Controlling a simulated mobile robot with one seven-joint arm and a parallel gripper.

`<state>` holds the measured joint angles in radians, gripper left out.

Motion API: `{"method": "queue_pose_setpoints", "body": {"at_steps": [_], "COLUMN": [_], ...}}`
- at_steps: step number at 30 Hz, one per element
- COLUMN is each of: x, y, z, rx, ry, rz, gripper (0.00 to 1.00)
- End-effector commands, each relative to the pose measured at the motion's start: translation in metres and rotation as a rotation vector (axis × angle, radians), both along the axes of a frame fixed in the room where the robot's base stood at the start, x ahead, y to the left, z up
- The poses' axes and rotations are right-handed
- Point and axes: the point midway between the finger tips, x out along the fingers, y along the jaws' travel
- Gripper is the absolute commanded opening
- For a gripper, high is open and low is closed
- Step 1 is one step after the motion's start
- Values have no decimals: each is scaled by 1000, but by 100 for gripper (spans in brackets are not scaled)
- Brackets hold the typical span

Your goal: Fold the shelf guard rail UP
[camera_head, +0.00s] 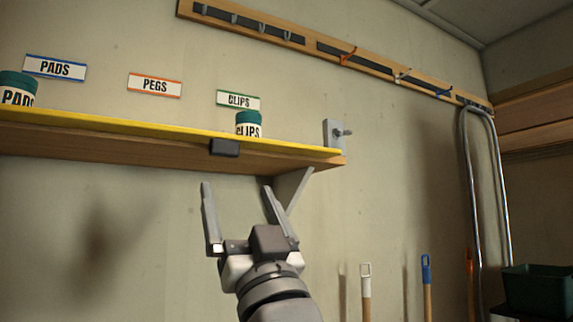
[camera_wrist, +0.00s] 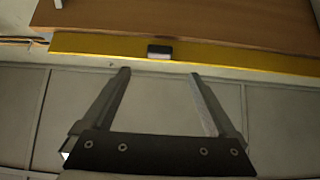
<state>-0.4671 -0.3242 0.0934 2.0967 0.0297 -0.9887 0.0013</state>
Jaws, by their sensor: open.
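The guard rail (camera_head: 120,125) is a long yellow strip along the front edge of the wooden shelf (camera_head: 130,148). A dark tab (camera_head: 225,148) sits on its front, right of the shelf's middle. My gripper (camera_head: 237,188) is open and empty, its fingers pointing up, just below the tab in the picture. In the wrist view the yellow rail (camera_wrist: 250,58) crosses beyond my fingertips (camera_wrist: 160,73). The tab (camera_wrist: 159,51) lies centred ahead of the gap between them, apart from both fingers. I cannot tell the rail's exact tilt.
A CLIPS jar (camera_head: 249,124) and a PADS jar (camera_head: 17,90) stand on the shelf. A grey bracket (camera_head: 291,187) supports its right end, near my right finger. A grey latch (camera_head: 335,133) is on the wall. Tool handles (camera_head: 366,280) stand at lower right.

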Motion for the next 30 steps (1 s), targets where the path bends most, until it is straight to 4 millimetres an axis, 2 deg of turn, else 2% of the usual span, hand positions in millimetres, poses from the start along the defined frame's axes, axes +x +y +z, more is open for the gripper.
{"method": "queue_pose_setpoints", "body": {"at_steps": [1, 9, 15, 29, 30], "x": [7, 40, 56, 63, 63], "y": [5, 25, 34, 39, 38], "z": [10, 49, 67, 74, 74], "rx": [1, 0, 0, -1, -1], "ry": [0, 0, 0, 0, 0], "rz": [1, 0, 0, -1, -1], "gripper": [92, 92, 92, 92, 87]}}
